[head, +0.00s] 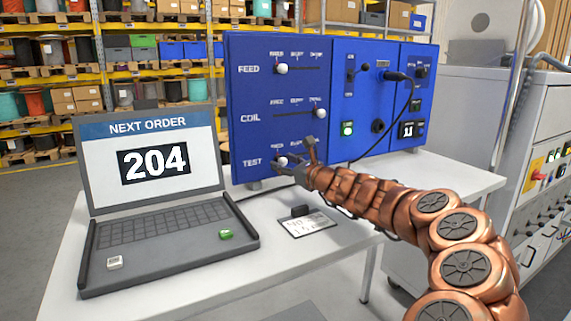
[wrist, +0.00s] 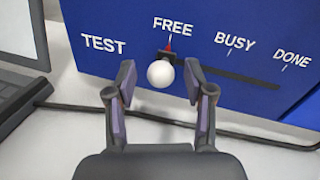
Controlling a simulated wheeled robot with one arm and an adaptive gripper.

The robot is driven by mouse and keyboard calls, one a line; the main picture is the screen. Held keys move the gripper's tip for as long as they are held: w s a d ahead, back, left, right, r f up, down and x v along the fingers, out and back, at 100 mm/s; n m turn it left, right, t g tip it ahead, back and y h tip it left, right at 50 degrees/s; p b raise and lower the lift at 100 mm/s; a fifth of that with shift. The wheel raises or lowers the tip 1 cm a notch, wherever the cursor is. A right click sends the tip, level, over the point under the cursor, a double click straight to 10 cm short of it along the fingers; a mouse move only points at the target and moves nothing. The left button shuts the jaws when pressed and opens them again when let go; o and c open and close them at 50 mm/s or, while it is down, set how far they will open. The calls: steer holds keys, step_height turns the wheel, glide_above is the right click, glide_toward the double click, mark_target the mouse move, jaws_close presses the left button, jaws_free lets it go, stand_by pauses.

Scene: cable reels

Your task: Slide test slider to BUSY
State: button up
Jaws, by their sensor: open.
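The TEST slider's white knob (wrist: 160,74) stands at FREE, the left end of its dark slot (wrist: 235,75). The BUSY mark (wrist: 235,42) is to its right, in the middle of the slot, with DONE (wrist: 292,58) at the right end. My gripper (wrist: 159,82) is open, with one finger to each side of the knob; I cannot tell whether either finger touches it. In the head view the knob (head: 282,162) shows at the lower left of the blue panel (head: 240,110), partly framed by my gripper (head: 293,158).
The FEED knob (head: 281,69) is at the left of its slot and the COIL knob (head: 320,113) at the right. A laptop (head: 150,175) showing 204 stands left on the white table (head: 300,262). A cable (head: 385,139) hangs across the panel's right part.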

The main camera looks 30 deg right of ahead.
jaws_close()
stand_by(0.3)
stand_by(0.3)
